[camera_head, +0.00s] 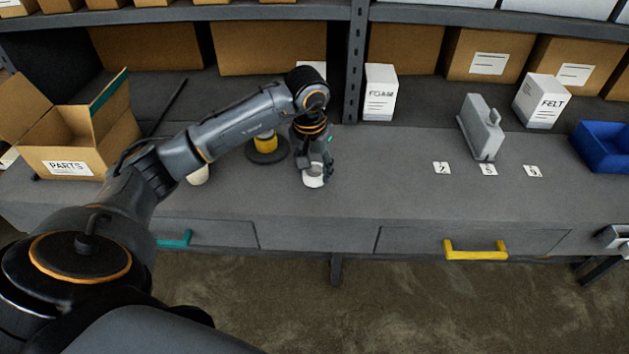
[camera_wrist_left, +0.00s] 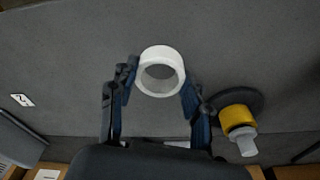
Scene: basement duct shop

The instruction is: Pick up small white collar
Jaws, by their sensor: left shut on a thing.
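The small white collar (camera_wrist_left: 161,57) is a short white ring, seen between the two fingers of my left gripper (camera_wrist_left: 156,84) in the left wrist view. In the head view my left gripper (camera_head: 314,172) points down over the grey workbench, with the collar (camera_head: 313,182) at its fingertips. The gripper is shut on the collar. The collar is at or very near the bench top; I cannot tell whether it touches.
A yellow and black object on a round base (camera_head: 266,146) stands just left of the gripper. An open PARTS box (camera_head: 68,160) is at the left. A grey device (camera_head: 482,128), number cards and a blue bin (camera_head: 603,150) are at the right. The bench between is clear.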

